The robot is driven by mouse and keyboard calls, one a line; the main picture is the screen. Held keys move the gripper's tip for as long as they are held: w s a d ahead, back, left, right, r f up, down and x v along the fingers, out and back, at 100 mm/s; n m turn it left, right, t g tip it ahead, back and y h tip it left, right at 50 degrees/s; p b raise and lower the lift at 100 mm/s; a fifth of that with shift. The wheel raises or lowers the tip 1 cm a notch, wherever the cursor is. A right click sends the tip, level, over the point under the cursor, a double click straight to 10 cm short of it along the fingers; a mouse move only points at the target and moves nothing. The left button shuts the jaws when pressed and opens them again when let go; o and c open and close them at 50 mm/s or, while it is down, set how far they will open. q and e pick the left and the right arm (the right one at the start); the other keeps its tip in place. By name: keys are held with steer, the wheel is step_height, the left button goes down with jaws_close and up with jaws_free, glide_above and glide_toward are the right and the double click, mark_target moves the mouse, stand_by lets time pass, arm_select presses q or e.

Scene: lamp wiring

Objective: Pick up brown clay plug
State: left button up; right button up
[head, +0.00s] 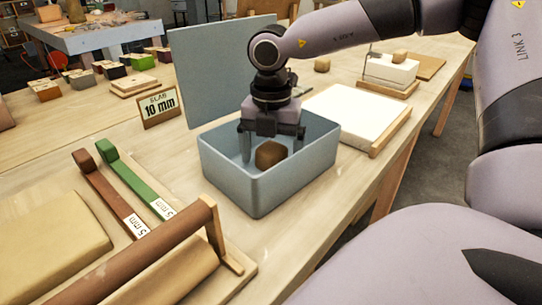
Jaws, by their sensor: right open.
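The brown clay plug (270,153) is a small rounded brown lump inside the blue-grey bin (262,192) in the middle of the view. My right gripper (268,143) points down into the bin from above, with its fingers spread open. The plug shows between and slightly in front of the fingers. I cannot tell whether a finger touches it. The near bin wall hides the bin floor and the plug's lower edge. My left gripper is not in view.
A blue-grey panel (224,75) stands upright behind the bin. A white slab (358,112) lies close on the right. A sign reading "10 mm" (160,106), green (137,184) and brown (107,196) strips and a wooden roller frame (150,255) are on the left.

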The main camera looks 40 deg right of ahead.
steer(key=shift+f, duration=0.1)
steer(key=shift+c, duration=0.2)
steer(key=c, duration=1.3)
steer(key=shift+o, duration=0.2)
steer(key=shift+w, duration=0.1)
